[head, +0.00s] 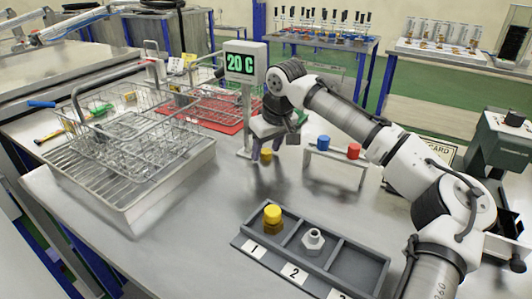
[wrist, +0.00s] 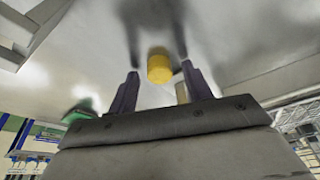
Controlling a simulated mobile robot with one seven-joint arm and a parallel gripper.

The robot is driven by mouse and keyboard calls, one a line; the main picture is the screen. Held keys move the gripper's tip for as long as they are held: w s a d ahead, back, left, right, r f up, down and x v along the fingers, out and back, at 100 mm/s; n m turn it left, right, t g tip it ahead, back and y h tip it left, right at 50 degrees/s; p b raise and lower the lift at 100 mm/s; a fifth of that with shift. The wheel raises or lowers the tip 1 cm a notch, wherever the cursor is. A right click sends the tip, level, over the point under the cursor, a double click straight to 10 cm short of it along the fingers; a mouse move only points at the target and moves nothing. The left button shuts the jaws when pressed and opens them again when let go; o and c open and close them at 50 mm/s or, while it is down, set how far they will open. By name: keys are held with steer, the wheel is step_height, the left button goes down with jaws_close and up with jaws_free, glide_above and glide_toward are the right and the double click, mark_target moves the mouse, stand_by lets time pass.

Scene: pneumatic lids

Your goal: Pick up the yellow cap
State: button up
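A yellow cap (head: 265,156) stands on the metal table below my gripper (head: 266,149). In the wrist view the yellow cap (wrist: 160,67) shows between and just beyond the two purple-grey fingertips (wrist: 159,76), with a gap on each side. My gripper is open and empty, pointing down over the cap. A second yellow cap (head: 272,214) sits on a brass fitting in compartment 1 of the grey tray (head: 335,268). My gripper partly hides the first cap's top in the head view.
A blue cap (head: 323,142) and a red cap (head: 353,151) sit on a small white stand (head: 345,162) to the right. A display post (head: 245,64) reading 20 C stands close behind-left. A bare metal fitting (head: 313,239) is in compartment 2. A wire basket (head: 125,120) is left.

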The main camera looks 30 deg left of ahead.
steer(key=c, duration=0.9)
steer(key=shift+r, duration=0.1)
